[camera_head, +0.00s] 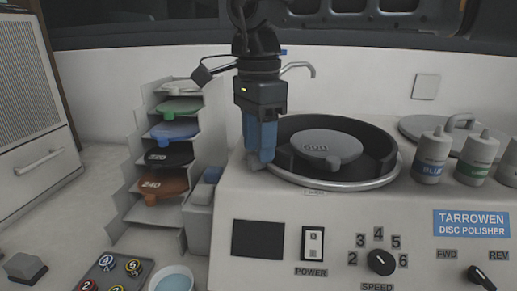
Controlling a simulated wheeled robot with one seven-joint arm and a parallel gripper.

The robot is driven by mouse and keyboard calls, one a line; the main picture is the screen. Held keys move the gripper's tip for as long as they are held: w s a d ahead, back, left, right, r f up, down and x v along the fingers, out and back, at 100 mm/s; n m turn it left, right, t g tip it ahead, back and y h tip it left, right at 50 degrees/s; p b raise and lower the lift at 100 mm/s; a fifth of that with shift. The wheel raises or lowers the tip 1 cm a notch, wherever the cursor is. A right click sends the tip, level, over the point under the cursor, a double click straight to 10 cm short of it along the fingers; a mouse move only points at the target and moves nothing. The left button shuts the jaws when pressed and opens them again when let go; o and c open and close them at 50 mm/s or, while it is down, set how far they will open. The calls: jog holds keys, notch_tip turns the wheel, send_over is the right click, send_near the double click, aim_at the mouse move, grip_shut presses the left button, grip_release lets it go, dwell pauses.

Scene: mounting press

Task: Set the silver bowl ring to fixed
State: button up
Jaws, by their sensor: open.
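The silver bowl ring (335,186) runs around the rim of a black bowl on the disc polisher's white top. A grey disc marked 600 (325,147) lies inside the bowl. A small label (315,193) sits just in front of the ring; its text is too small to read. My gripper (261,158) has blue fingers pointing down at the left side of the ring. The fingers hide part of the ring's left edge. I cannot tell whether they touch it. The gripper is open, with nothing visible between the fingers.
A thin tap spout (305,68) stands behind the bowl. Several bottles, such as the blue-labelled one (431,158), stand at the right beside a lid (459,124). A stepped rack of discs (137,185) stands left. The front panel has a power switch (313,243) and speed knob (381,262).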

jog(key=shift+f, duration=1.15)
grip_shut()
